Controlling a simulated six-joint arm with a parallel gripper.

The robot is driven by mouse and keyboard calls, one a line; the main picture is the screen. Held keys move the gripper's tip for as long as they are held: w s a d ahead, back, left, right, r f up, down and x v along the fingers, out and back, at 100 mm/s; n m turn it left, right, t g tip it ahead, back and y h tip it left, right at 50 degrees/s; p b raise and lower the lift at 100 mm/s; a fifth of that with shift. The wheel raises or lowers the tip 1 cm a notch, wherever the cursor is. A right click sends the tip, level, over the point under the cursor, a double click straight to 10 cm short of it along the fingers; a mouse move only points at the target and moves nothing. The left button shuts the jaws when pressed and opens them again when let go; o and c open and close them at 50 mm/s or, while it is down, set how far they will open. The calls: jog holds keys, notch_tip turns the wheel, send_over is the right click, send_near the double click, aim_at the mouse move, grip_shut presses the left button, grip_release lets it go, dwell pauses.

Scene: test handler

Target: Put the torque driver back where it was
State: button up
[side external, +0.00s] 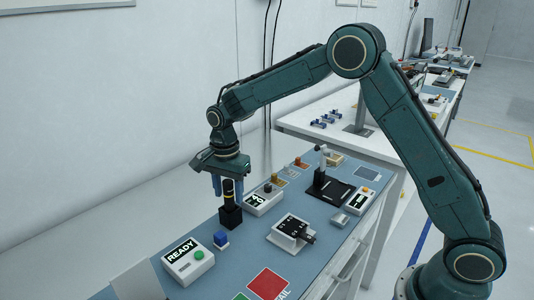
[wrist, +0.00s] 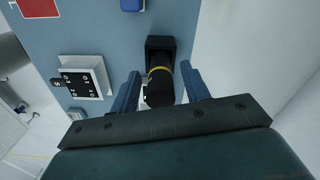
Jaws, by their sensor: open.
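The torque driver (side external: 228,192) is a black cylinder with a yellow band. It stands upright in a black block holder (side external: 231,217) on the blue bench top. My gripper (side external: 222,186) is above the holder with its blue fingers pointing down around the driver. In the wrist view, the driver (wrist: 160,88) lies between the two open fingers (wrist: 160,90), with a visible gap at least on the right side. The holder (wrist: 160,45) shows beyond the driver's far end. The driver's lower end is hidden inside the holder.
A white fixture (side external: 291,232) is to the right. A red square (side external: 268,283) marks the front.

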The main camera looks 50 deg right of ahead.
notch_tip(320, 180, up, 12)
jog(key=shift+f, duration=0.1)
dwell(0.5)
jog(key=shift+s, duration=0.1)
dwell(0.4)
jog(key=shift+s+d+r, duration=0.1)
jog(key=shift+s+r, duration=0.05)
jog(key=shift+r, duration=0.2)
jog(key=s+d+r+n+t, duration=0.2)
jog(key=s+d+r+n, duration=0.15)
jog(key=s+r, duration=0.35)
jog(key=s+d+f+n+t, duration=0.1)
jog(key=s+n, duration=0.4)
jog(key=s, duration=0.8)
jog(key=s+d+f+n+t, duration=0.1)
jog(key=s+n, duration=0.5)
jog(key=s, duration=0.6)
jog(key=shift+s+d+f+t, duration=0.35)
jog(key=shift+d+f+t, duration=0.05)
jog(key=shift+t, duration=0.4)
jog(key=shift+n, duration=0.25)
